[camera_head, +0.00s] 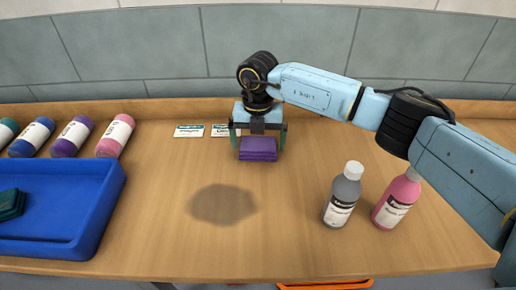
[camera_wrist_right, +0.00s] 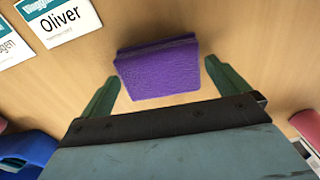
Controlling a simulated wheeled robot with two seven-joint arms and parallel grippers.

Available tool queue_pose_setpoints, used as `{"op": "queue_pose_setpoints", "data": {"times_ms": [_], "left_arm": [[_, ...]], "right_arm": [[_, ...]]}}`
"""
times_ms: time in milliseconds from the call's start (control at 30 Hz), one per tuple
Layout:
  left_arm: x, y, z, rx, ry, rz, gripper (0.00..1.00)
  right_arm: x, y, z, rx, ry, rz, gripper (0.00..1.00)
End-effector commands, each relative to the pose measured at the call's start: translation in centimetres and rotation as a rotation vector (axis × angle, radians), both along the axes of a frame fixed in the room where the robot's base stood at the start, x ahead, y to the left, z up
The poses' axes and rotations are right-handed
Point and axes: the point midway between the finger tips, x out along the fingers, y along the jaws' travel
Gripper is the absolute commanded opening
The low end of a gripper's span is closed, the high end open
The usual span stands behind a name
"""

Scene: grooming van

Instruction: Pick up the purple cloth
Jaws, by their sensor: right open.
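The purple cloth (camera_head: 258,149) is a folded block lying on the wooden table, near its back edge. My right gripper (camera_head: 258,138) is over it, jaws pointing down. In the right wrist view the cloth (camera_wrist_right: 158,69) shows ahead of and between the two green fingers of the open right gripper (camera_wrist_right: 162,82). A gap of bare table shows between each finger and the cloth. Whether the fingertips reach down to the cloth's height is hard to tell. My left gripper is not in view.
Two name cards lie behind the gripper; one reads Oliver (camera_wrist_right: 60,18). A grey bottle (camera_head: 343,196) and a pink bottle (camera_head: 397,200) stand at right. A blue tray (camera_head: 100,205) with a dark green cloth (camera_head: 10,204) and several lying bottles are at left. A dark stain (camera_head: 223,204) marks the table.

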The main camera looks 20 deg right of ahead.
Motion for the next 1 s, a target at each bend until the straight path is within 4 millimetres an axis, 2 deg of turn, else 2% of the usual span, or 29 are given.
{"op": "queue_pose_setpoints", "data": {"times_ms": [133, 367, 633, 767, 1000], "left_arm": [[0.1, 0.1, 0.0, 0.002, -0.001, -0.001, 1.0], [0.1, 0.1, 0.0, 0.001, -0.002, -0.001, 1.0], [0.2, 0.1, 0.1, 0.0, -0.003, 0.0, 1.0], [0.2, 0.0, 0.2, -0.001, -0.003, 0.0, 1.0], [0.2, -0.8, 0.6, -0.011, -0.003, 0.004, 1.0]], "right_arm": [[0.0, 0.0, 0.1, 0.0, 0.0, 0.0, 0.99], [0.0, 0.0, 0.1, 0.001, 0.0, 0.0, 0.69], [0.0, 0.0, 0.4, 0.001, -0.001, 0.0, 0.68], [0.1, 0.0, 2.1, 0.002, -0.002, 0.0, 0.68], [0.1, 0.0, 7.0, 0.001, -0.003, -0.001, 0.68]]}}
